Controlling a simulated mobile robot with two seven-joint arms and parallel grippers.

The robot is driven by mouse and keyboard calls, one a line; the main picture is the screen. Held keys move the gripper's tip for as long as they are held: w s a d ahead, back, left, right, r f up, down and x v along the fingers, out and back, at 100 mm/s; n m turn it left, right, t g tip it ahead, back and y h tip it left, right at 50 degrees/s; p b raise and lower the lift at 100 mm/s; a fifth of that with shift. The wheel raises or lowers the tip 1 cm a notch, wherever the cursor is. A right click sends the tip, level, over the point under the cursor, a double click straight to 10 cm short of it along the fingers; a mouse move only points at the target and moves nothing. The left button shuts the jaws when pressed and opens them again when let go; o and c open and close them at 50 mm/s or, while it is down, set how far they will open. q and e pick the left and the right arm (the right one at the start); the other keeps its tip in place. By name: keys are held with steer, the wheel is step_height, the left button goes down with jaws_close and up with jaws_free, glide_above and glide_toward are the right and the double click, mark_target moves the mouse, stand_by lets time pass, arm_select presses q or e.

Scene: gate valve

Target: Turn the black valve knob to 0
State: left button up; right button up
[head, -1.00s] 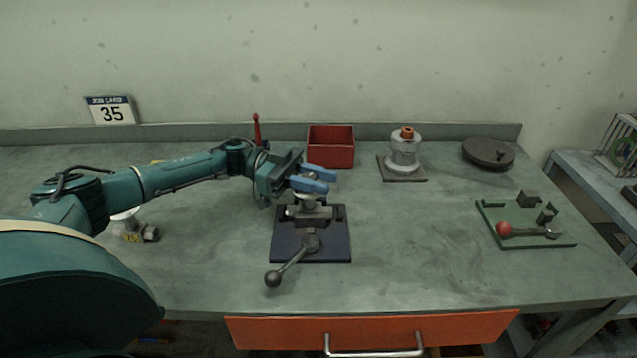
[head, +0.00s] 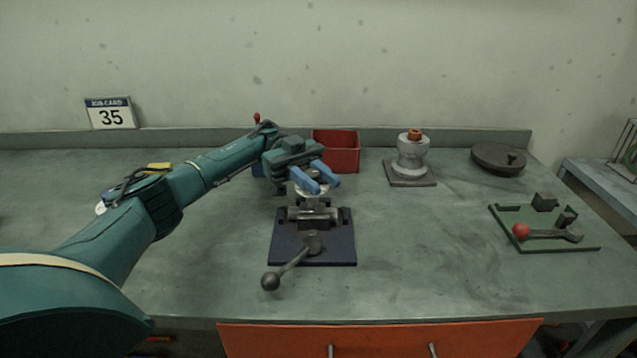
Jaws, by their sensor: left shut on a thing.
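A grey metal valve fixture (head: 314,214) stands on a dark blue plate (head: 335,250) in the middle of the bench. A lever with a dark ball end (head: 271,281) points from its front toward the lower left. My left gripper (head: 316,186) has its blue fingers at the top of this fixture, shut on its upper part; the fingers hide much of what they hold. Any black knob there, or a scale with a 0, cannot be made out. My right gripper is not in view.
A red bin (head: 338,151) stands behind the gripper. A grey cylinder with an orange top (head: 411,156) and a dark round disc (head: 498,158) stand at the back right. A green tray (head: 545,247) lies at the right.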

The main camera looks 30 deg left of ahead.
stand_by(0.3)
arm_select(q)
steer(key=o, duration=1)
step_height(320, 180, up, 10)
steer(key=shift+p, duration=0.4)
steer(key=shift+c, duration=0.2)
